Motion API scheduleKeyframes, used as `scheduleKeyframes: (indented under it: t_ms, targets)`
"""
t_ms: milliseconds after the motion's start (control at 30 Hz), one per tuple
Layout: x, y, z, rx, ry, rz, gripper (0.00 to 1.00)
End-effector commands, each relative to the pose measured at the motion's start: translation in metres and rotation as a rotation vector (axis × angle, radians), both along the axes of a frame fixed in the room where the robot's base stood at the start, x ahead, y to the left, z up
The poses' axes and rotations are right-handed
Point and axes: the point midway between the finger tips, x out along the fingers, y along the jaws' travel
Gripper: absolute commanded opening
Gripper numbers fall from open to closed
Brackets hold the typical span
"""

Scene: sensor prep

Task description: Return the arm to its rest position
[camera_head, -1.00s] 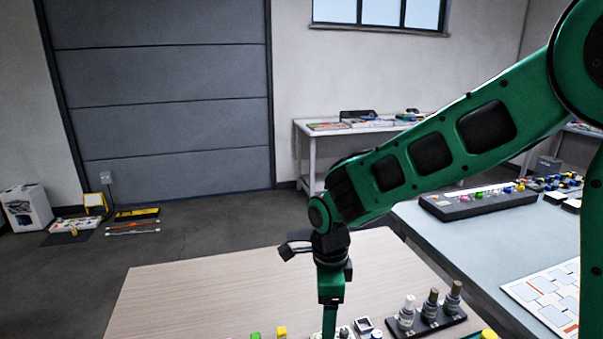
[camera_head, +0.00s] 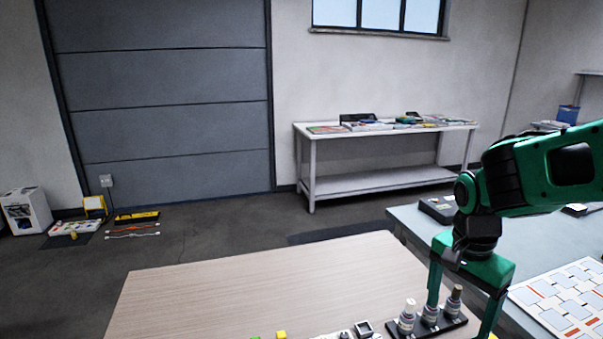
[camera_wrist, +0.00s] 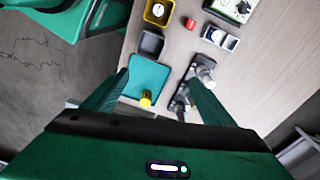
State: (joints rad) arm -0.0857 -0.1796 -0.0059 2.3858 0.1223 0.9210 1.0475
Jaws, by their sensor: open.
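My green gripper (camera_head: 462,312) is at the right of the head view, pointing down with its two fingers spread apart. In the head view its fingers overlap the dark rack (camera_head: 462,322) of small bottles near the front right of the wooden table; I cannot tell the exact gap. In the wrist view my gripper (camera_wrist: 158,82) is open, and nothing is held between the fingers. A teal pad (camera_wrist: 146,76) with a yellow knob-like piece (camera_wrist: 147,98) shows between and beyond the fingers. The arm reaches in from the right edge, bent at the wrist.
The wooden table (camera_head: 260,280) is bare in its middle and left. A blue-grey table (camera_head: 408,217) with a white printed sheet (camera_head: 565,300) stands at right.

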Motion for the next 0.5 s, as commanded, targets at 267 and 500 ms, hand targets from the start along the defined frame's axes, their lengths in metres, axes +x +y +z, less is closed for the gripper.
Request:
scheduleKeyframes:
  t_ms: [267,500]
  targets:
    - [-0.084,-0.08,0.014,0.03,0.025,0.263,0.78]
    - [-0.14,-0.104,0.014,0.07,0.026,0.451,0.78]
